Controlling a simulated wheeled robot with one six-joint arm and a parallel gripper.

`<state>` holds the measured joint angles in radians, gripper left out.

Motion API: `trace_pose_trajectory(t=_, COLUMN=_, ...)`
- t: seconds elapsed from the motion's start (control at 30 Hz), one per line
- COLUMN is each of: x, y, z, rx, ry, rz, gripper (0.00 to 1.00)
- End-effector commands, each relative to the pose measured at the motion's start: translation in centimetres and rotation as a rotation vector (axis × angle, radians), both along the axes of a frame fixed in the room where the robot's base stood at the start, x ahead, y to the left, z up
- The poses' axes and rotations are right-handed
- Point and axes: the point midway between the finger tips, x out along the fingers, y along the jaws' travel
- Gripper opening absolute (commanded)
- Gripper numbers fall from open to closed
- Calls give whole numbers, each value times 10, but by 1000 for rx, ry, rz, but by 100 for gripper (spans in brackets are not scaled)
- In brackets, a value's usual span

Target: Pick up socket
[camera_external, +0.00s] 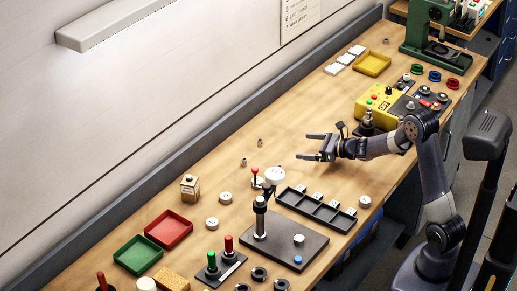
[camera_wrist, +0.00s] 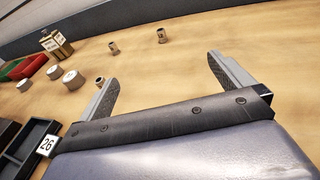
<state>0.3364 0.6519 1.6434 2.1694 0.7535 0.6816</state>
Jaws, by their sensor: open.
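Several small metallic cylinders that look like sockets stand on the bench. In the wrist view, one socket (camera_wrist: 161,35) stands beyond the gap between the fingers, a second socket (camera_wrist: 113,47) stands further left, and a third small piece (camera_wrist: 99,80) is beside the left fingertip, partly hidden by it. In the external view, two show as a far socket (camera_external: 260,142) and a nearer socket (camera_external: 243,162). My gripper (camera_external: 302,146) is open and empty, to the right of both and apart from them. In the wrist view my gripper (camera_wrist: 162,70) has nothing between its fingers.
A black slotted tray (camera_external: 318,212) and a black stand with a post (camera_external: 290,243) lie nearer the camera. A wooden block (camera_external: 190,187), white discs, a red tray (camera_external: 168,230) and a green tray (camera_external: 138,255) are to the left. A yellow box (camera_external: 378,105) stands behind my wrist.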

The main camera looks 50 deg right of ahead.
Motion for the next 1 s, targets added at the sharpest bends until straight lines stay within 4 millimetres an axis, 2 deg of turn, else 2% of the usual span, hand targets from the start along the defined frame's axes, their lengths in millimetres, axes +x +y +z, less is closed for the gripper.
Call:
trace_pose_trajectory(t=0.23, x=0, y=0, z=0, rx=0, ry=0, rz=0, gripper=100)
trace_pose_trajectory(t=0.9, x=0, y=0, z=0, rx=0, ry=0, rz=0, gripper=45)
trace_pose_trajectory(t=1.0, x=0, y=0, z=0, rx=0, ry=0, rz=0, gripper=41)
